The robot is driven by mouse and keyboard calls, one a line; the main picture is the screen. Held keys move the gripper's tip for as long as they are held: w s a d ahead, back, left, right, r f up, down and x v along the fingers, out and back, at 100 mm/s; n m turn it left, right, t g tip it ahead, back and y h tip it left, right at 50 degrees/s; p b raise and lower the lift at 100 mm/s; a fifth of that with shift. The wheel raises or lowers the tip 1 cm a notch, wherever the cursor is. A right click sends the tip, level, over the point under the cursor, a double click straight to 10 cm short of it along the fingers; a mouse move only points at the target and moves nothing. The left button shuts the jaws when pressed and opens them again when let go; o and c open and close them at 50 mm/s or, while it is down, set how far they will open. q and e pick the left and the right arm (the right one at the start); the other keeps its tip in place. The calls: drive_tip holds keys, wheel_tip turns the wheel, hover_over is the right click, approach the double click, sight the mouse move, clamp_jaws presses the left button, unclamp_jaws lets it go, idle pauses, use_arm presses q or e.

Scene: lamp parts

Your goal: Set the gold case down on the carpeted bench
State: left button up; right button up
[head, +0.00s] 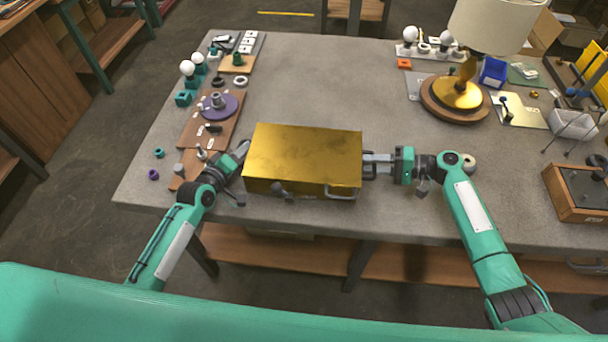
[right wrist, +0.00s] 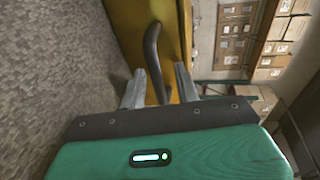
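The gold case (head: 304,151) is a level box over the grey bench (head: 340,85), near its front edge. Whether its underside touches the bench is hard to tell. My right gripper (head: 372,166) is at its right end. In the right wrist view the dark side handle (right wrist: 153,60) of the gold case (right wrist: 130,25) lies between the fingers of my right gripper (right wrist: 160,82), with a gap visible on the right. My left gripper (head: 240,153) is at the case's left end; its fingertips and any handle there are unclear.
A wooden board with a purple disc (head: 228,105) lies left of the case. A lamp (head: 458,93) on a round wooden base stands at the back right. A wooden box (head: 578,190) is at the right edge. The bench middle behind the case is clear.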

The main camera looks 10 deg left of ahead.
use_arm(q)
drive_tip(key=shift+s, duration=0.1)
drive_tip(key=v, duration=1.1)
drive_tip(key=shift+s+a+r, duration=0.1)
drive_tip(key=shift+s+a, duration=0.1)
drive_tip(key=shift+s, duration=0.15)
use_arm(e)
drive_tip(key=shift+d, duration=0.1)
drive_tip(key=v, duration=1.2)
